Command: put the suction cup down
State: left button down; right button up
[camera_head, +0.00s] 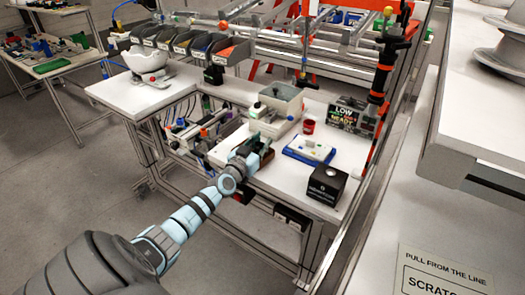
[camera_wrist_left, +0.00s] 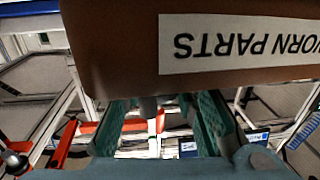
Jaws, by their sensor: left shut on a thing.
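My left gripper (camera_head: 248,150) reaches over the front of the white workbench, beside a small dark brown box (camera_head: 267,156). In the left wrist view, the gripper (camera_wrist_left: 162,112) shows two green fingers. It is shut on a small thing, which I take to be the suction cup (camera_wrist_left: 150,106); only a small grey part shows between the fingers. The brown box (camera_wrist_left: 115,40) fills the top of that view, close to the fingertips, with an upside-down label reading "WORN PARTS". I cannot tell whether gripper and box touch. The suction cup cannot be made out in the head view. My right gripper is not in view.
Behind the gripper is a grey bin (camera_head: 283,100). To the right are a red cup (camera_head: 308,127), a blue-and-white tray (camera_head: 296,156), a black box (camera_head: 326,185) and a lit sign (camera_head: 352,117). A white helmet shell (camera_head: 148,60) sits at the bench's far left end.

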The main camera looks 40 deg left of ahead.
pick_arm(q)
jog(key=shift+p, duration=0.3)
jog(key=c, duration=1.3)
grip_release()
